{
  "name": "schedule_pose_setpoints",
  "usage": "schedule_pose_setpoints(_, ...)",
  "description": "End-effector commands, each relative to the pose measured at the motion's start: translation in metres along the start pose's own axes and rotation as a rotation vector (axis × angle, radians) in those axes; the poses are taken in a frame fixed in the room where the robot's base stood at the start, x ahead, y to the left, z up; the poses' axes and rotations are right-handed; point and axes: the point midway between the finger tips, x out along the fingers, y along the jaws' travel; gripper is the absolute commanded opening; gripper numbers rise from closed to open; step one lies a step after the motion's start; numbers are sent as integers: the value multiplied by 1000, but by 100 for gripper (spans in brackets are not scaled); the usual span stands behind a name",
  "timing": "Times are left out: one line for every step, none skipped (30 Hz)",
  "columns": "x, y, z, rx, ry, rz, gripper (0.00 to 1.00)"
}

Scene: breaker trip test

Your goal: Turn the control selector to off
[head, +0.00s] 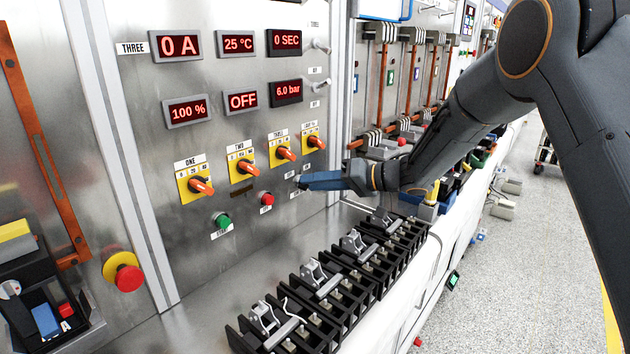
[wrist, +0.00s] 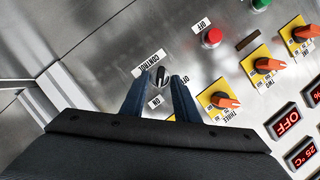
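The control selector (wrist: 161,76) is a small dark knob with a light edge on the metal panel, beside labels reading CONTROL, OFF and ON. My gripper (wrist: 159,82) has its two blue fingers apart, with the selector showing between their tips. I cannot tell whether the fingers touch it or how deep they reach around it. The knob looks nearly upright in the wrist view, slightly tilted; its exact setting is unclear. In the head view my gripper (head: 303,181) is at the panel's right side, and the selector is hidden behind it.
Orange selectors on yellow plates, such as one labelled THREE (wrist: 222,101), sit close by. A red button (head: 266,198) and a green button (head: 221,220) are lower on the panel. A row of black terminal blocks (head: 330,282) stands on the bench below my gripper.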

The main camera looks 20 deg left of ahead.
Motion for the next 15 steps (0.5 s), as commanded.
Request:
schedule_pose_setpoints(3, -1, 0, 0, 0, 0, 28)
schedule_pose_setpoints(4, -1, 0, 0, 0, 0, 28)
schedule_pose_setpoints(4, 0, 0, 0, 1, 0, 28)
schedule_pose_setpoints(5, 0, 0, 0, 1, 0, 28)
schedule_pose_setpoints(5, 0, 0, 0, 1, 0, 28)
schedule_pose_setpoints(5, 0, 0, 0, 1, 0, 28)
schedule_pose_setpoints(5, 0, 0, 0, 1, 0, 28)
schedule_pose_setpoints(5, 0, 0, 0, 1, 0, 28)
schedule_pose_setpoints(5, 0, 0, 0, 1, 0, 28)
schedule_pose_setpoints(5, 0, 0, 0, 1, 0, 28)
schedule_pose_setpoints(5, 0, 0, 0, 1, 0, 23)
schedule_pose_setpoints(5, 0, 0, 0, 1, 0, 16)
schedule_pose_setpoints(5, 0, 0, 0, 1, 0, 11)
schedule_pose_setpoints(5, 0, 0, 0, 1, 0, 6)
schedule_pose_setpoints(5, 0, 0, 0, 1, 0, 0)
